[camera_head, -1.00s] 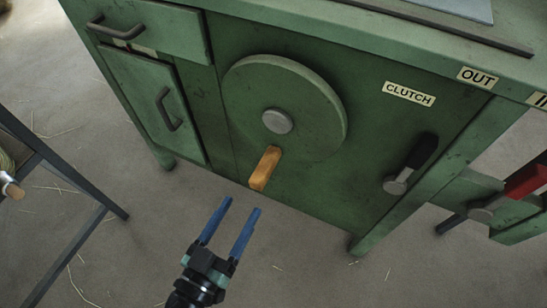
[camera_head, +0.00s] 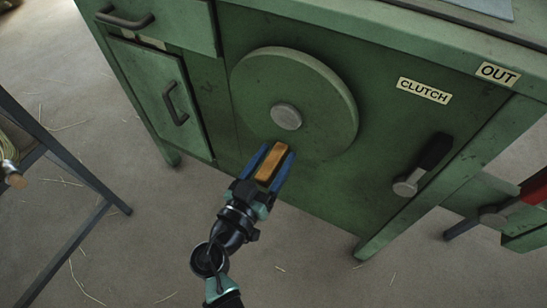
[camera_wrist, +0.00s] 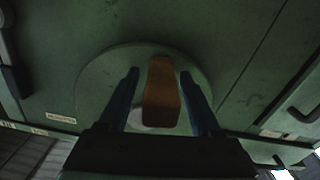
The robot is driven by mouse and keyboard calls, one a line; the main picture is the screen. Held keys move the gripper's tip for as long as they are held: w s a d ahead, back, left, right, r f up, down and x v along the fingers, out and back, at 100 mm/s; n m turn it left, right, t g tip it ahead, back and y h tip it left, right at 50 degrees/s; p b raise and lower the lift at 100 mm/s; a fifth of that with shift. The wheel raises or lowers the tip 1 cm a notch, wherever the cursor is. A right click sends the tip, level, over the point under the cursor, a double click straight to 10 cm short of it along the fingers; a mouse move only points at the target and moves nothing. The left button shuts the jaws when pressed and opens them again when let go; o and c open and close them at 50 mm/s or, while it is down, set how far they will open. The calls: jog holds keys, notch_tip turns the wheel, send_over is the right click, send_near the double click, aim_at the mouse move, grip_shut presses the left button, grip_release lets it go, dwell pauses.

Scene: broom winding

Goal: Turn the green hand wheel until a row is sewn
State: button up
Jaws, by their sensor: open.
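The green hand wheel (camera_head: 315,92) is a round disc with a grey hub (camera_head: 286,116) on the front of the green cabinet. Its wooden crank handle (camera_head: 271,163) sticks out near the wheel's lower edge. My gripper (camera_head: 272,158) is open, with its two blue fingers on either side of the handle. In the wrist view the handle (camera_wrist: 161,95) stands between the two fingers (camera_wrist: 158,90), with a visible gap on both sides. The wheel (camera_wrist: 95,85) fills the background there and partly hides behind the gripper.
A clutch lever (camera_head: 422,165) sits right of the wheel below the CLUTCH label (camera_head: 424,91). A red-handled lever (camera_head: 534,188) is at the right edge. A dark metal stand (camera_head: 75,165) is at the left. The floor (camera_head: 320,270) in front is clear except for straw bits.

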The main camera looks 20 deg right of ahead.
grip_shut()
dwell(1.4)
